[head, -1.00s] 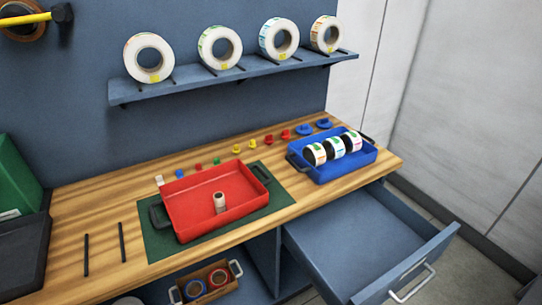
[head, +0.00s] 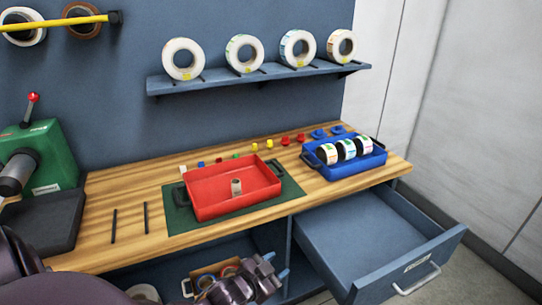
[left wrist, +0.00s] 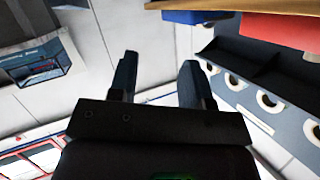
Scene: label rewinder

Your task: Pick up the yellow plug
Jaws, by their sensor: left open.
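Two small yellow plugs stand in a row of coloured pieces at the back of the wooden bench: one yellow plug (head: 254,147) and another yellow plug (head: 269,144) to its right. I cannot tell which one is meant. My left gripper (head: 277,267) is low in front of the bench, below the red tray and well apart from the plugs. In the left wrist view my left gripper (left wrist: 158,78) has its two fingers apart with nothing between them. No yellow plug shows in that view. My right gripper is not in view.
A red tray (head: 208,211) holding a small core stands on a green mat (head: 180,222), in front of the plugs. A blue tray (head: 372,164) with label rolls is at the right. An open drawer (head: 365,235) juts out below. A green machine (head: 50,150) stands left.

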